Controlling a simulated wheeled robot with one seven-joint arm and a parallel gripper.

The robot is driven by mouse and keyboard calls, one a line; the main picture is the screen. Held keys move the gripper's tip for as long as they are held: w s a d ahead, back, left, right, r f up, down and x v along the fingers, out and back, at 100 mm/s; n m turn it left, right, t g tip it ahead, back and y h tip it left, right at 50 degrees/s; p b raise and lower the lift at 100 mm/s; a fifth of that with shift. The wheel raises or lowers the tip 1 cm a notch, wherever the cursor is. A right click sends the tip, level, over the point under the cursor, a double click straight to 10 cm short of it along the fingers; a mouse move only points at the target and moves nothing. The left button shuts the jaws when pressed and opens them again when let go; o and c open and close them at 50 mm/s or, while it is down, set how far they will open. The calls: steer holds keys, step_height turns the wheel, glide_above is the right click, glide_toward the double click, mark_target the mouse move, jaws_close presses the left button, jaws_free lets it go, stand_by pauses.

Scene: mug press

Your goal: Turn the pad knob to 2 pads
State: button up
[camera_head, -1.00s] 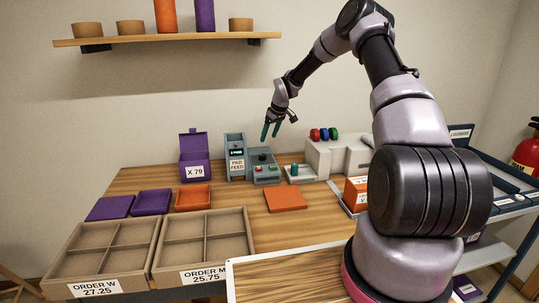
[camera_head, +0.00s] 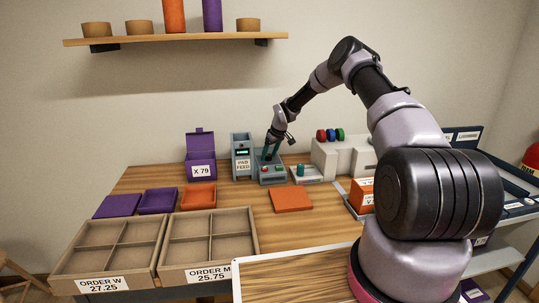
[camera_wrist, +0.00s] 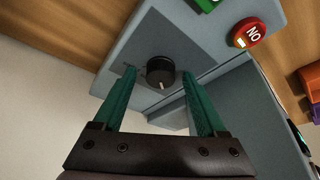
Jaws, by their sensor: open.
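The pad knob (camera_wrist: 160,72) is a round black knob with a pale pointer mark, set on a dark plate on the grey control box (camera_head: 272,178). In the wrist view its pointer faces toward the bottom of the picture, slightly right. My gripper (camera_wrist: 163,75) is open, its two green fingers on either side of the knob and apart from it. In the head view my gripper (camera_head: 270,154) is low over the control box and hides the knob. The pad feed unit (camera_head: 242,158) with a small lit display stands just left; its digits are too small to read.
A red NO button (camera_wrist: 249,33) and a green button (camera_wrist: 207,4) sit on the same box. A purple box marked X 79 (camera_head: 201,171) stands to the left. A small device with a teal peg (camera_head: 300,170) is at right.

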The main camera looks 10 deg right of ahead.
jaws_close()
steer(key=shift+a, duration=0.1)
steer(key=m, duration=0.2)
steer(key=m+h, duration=0.1)
steer(key=shift+a+m+h, duration=0.15)
steer(key=shift+m+h, duration=0.15)
steer(key=shift+m, duration=0.1)
steer(key=m+h, duration=0.2)
steer(key=m, duration=0.4)
steer(key=shift+a, duration=0.1)
stand_by(0.4)
